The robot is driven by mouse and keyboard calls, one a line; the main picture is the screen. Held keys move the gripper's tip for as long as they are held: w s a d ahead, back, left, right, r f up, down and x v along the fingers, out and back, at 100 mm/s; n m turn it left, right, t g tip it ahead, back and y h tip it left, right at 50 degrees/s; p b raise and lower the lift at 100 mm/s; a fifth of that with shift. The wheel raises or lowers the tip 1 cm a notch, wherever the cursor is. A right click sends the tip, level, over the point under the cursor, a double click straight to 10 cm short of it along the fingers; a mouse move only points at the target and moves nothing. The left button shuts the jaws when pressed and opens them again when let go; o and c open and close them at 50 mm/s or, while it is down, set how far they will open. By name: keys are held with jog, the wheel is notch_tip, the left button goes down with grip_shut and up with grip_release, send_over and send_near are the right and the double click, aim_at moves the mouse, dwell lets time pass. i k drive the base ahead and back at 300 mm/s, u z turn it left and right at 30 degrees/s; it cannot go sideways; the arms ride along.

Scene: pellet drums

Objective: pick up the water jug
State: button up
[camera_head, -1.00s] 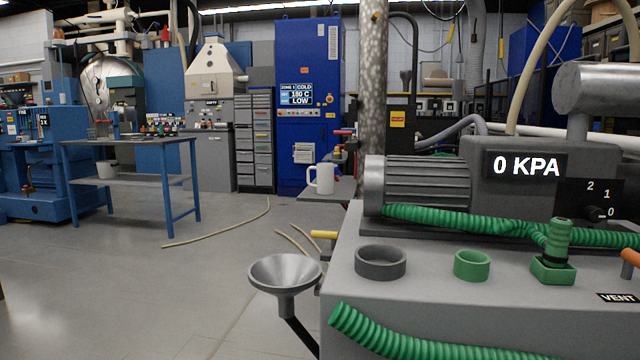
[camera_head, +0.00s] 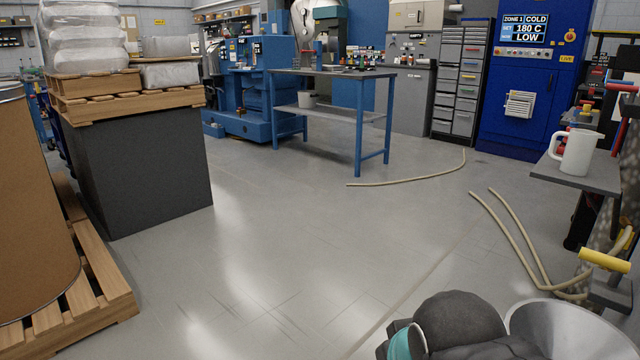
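The water jug (camera_head: 577,153) is a white jug with a handle on its left side. It stands upright on a small grey shelf (camera_head: 560,177) at the right of the head view. Nothing touches it that I can see. A dark rounded part of my arm with a teal band shows at the bottom edge, well below and left of the jug. My gripper's fingers do not show.
A metal funnel (camera_head: 570,330) is at the bottom right, near a yellow handle (camera_head: 604,260). Beige hoses (camera_head: 520,240) lie on the floor. A brown drum (camera_head: 30,200) on a pallet stands left. A blue table (camera_head: 359,100) stands behind. The middle floor is clear.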

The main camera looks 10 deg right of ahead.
aim_at(581, 145)
jog(key=u, duration=0.15)
jog(key=i, duration=2.05)
jog(key=z, duration=0.65)
jog(key=i, duration=1.15)
jog(key=z, duration=1.55)
jog(key=i, duration=0.75)
jog(key=z, duration=0.45)
